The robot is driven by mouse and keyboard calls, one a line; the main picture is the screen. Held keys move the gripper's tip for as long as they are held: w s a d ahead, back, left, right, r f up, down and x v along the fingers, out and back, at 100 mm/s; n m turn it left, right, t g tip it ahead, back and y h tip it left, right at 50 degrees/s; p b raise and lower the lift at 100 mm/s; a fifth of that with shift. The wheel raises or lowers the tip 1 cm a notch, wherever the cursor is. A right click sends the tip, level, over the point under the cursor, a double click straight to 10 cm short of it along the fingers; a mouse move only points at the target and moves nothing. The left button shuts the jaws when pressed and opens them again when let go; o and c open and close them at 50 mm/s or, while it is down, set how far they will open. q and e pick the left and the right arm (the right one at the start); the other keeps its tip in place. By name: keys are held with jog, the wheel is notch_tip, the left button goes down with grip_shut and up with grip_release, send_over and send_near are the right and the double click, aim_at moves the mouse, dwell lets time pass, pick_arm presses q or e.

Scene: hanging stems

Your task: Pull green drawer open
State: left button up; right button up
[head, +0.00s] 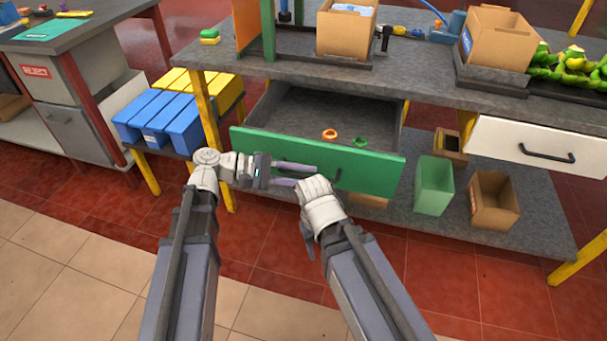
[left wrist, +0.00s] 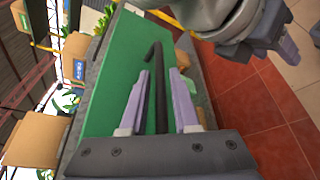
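The green drawer (head: 375,171) under the grey bench stands pulled well out, with its inside showing. Its dark handle (head: 334,174) is on the front panel and also shows in the left wrist view (left wrist: 155,62). My left gripper (head: 302,175) lies along the drawer front from the left, its fingers above and below the handle. In the left wrist view the handle lies between the fingers (left wrist: 160,85), with a gap on the right side, so they are open. My right gripper (left wrist: 299,43) is in front of the drawer; its fingers look apart there and are hidden in the head view.
An orange ring (head: 330,134) and a green ring (head: 360,141) lie in the drawer. A white drawer (head: 500,140) is at right. A green bin (head: 434,187) and a cardboard box (head: 493,200) stand on the lower shelf. Blue bins (head: 170,120) stand at left. The floor in front is clear.

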pick_arm(q)
jog(key=shift+o, duration=1)
jog(key=p+v, duration=0.1)
jog(key=v, duration=0.6)
jog(key=shift+a+r+p, duration=0.1)
jog(key=shift+a+p, duration=0.25)
jog(key=shift+a, duration=0.05)
